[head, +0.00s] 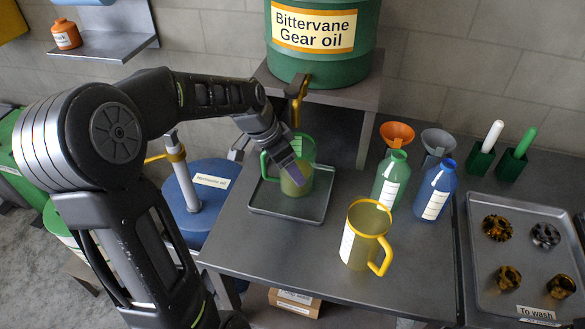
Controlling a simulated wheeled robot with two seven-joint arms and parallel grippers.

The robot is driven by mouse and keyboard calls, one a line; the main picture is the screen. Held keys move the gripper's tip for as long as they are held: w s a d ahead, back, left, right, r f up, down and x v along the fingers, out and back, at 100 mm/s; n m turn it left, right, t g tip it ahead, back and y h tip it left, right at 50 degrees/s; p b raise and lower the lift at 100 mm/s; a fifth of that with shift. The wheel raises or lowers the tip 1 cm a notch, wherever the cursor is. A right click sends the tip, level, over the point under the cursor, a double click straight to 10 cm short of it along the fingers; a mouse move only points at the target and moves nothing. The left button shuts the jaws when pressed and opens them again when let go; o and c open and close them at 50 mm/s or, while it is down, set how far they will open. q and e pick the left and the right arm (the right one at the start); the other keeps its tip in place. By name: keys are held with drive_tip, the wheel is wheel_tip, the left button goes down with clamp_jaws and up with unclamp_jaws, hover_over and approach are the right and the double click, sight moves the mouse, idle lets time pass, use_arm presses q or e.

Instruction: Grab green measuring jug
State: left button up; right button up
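The green measuring jug (305,182) is see-through and stands upright on a small metal tray (262,203), below the tap of the green oil drum. Yellowish liquid shows in its lower part. Its handle (264,166) points left. My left gripper (294,174) reaches in from the left and overlaps the jug in the head view, with its fingers pointing down across the jug's near side. The fingers and wrist hide part of the jug. I cannot tell whether the fingers touch it or how far apart they are. My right gripper is out of view.
The drum labelled Bittervane Gear oil (323,52) and its brass tap (298,92) are close above the jug. A yellow jug (368,233), green bottle (390,180) and blue bottle (433,192) stand to the right. A parts tray (519,280) lies at far right.

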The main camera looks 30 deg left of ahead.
use_arm(q)
drive_tip(key=c, duration=1.4)
drive_tip(key=shift+r, duration=0.1)
drive_tip(key=shift+s+a+r, duration=0.2)
drive_tip(key=shift+s+r, duration=0.1)
drive_tip(key=s+a+r+b, duration=0.1)
drive_tip(key=s+a+r, duration=0.1)
drive_tip(key=s, duration=0.2)
drive_tip(key=s+a+r+b, duration=0.1)
drive_tip(key=s+r, duration=0.2)
drive_tip(key=s, duration=0.1)
drive_tip(key=s+a+r+b, duration=0.1)
drive_tip(key=s+a+r, duration=0.1)
drive_tip(key=s, duration=0.2)
drive_tip(key=shift+a+r, duration=0.15)
drive_tip(key=shift+a, duration=0.2)
